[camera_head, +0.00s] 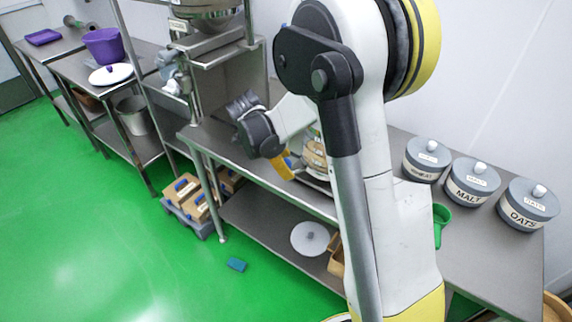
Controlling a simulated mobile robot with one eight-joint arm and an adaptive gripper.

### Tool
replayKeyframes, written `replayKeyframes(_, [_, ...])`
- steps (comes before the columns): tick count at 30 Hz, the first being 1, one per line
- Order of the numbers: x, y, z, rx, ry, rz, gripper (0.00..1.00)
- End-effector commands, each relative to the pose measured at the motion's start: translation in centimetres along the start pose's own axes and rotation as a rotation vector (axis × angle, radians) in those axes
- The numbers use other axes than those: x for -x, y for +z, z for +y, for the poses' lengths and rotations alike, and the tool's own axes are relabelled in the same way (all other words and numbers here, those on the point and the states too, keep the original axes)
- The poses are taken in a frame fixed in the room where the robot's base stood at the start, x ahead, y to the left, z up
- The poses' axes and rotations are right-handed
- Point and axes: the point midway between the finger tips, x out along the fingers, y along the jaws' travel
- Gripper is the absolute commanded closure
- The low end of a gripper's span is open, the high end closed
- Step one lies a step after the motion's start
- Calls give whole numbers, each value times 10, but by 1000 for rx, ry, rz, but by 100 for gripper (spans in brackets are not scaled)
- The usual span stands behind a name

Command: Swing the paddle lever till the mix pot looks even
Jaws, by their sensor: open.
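The mix pot (314,155) looks like a clear vessel with brownish and pale bands inside. It stands on the steel bench, partly hidden behind my arm. A yellow-orange piece (283,166) shows at its left side; I cannot tell whether it is the paddle lever. My gripper (240,103) is the small dark end of my arm, up and to the left of the pot. It is open and apart from the pot, and I see nothing held in it. Its fingers are too small to make out well.
Lidded tubs marked MALT (472,185) and OATS (526,212), and a third tub (426,160), stand on the bench's right part. A green scoop (440,218) lies near them. A steel machine (205,45) stands left.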

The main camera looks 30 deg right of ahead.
Motion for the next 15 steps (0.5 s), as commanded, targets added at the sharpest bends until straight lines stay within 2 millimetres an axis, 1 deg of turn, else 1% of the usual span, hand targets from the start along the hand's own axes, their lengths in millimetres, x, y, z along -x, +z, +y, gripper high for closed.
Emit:
replayKeyframes(2, [0,0,0,0,0,0,45])
replayKeyframes(5, [0,0,0,0,0,0,75])
replayKeyframes(6, [0,0,0,0,0,0,87])
replayKeyframes(7, [0,0,0,0,0,0,96])
replayKeyframes(8, [0,0,0,0,0,0,100])
replayKeyframes(15, [1,-1,2,12,-5,-2,100])
